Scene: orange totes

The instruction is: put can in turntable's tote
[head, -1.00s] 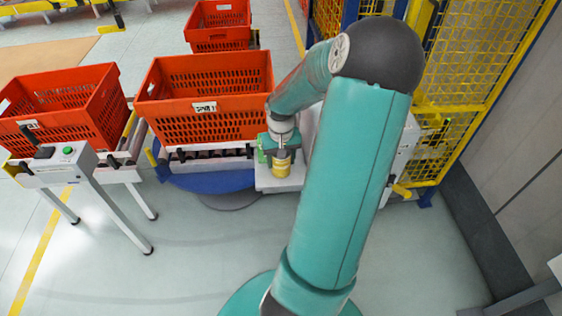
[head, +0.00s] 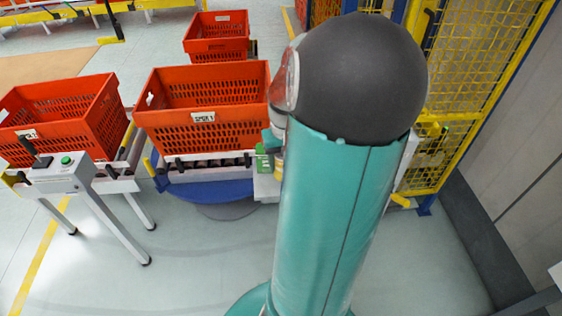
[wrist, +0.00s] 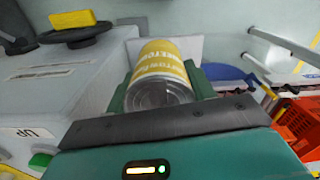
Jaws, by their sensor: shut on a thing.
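The can (wrist: 160,78), with a yellow label and silver end, fills the middle of the wrist view. My gripper (wrist: 162,88) is shut on it, with a green finger on each side. In the head view my gripper (head: 266,160) is mostly hidden behind my arm, just right of the turntable's tote, and the can is largely hidden there. The turntable (head: 208,188) is blue and round with rollers on top. Its orange tote (head: 205,134) stands on the rollers, open at the top. No contents are visible inside.
Another orange tote (head: 62,138) stands at left, and a third (head: 217,44) is behind. A control stand (head: 62,172) with a green button is at front left. A yellow mesh fence (head: 465,90) borders the right. A white cabinet (wrist: 65,80) is close at left in the wrist view.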

